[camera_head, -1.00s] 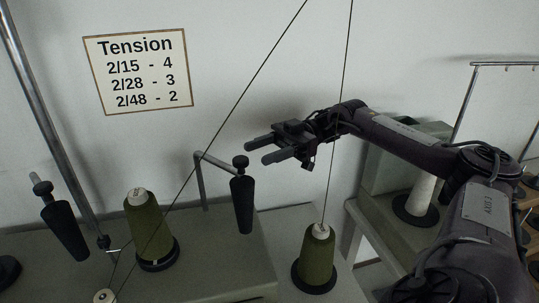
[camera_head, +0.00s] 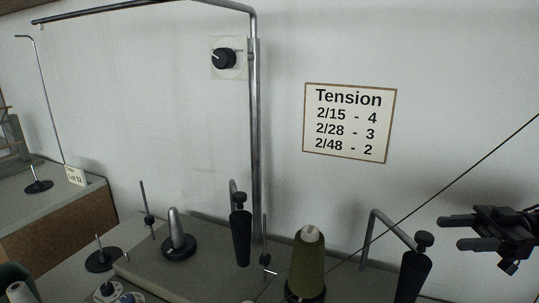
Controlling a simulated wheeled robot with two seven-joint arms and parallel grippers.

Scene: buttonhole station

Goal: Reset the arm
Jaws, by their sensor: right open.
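My right gripper (camera_head: 474,232) is at the right edge of the head view. Its two dark fingers point left, apart, with nothing between them. It hangs in the air in front of the wall, above a black handle (camera_head: 412,275) on a bent grey rod. Most of the right arm is outside the picture. My left gripper is not in view.
An olive thread cone (camera_head: 308,262) stands on the grey machine top. A tall metal post (camera_head: 255,130) rises mid-view. A dark thread runs diagonally near the gripper. Bare spindles stand at left.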

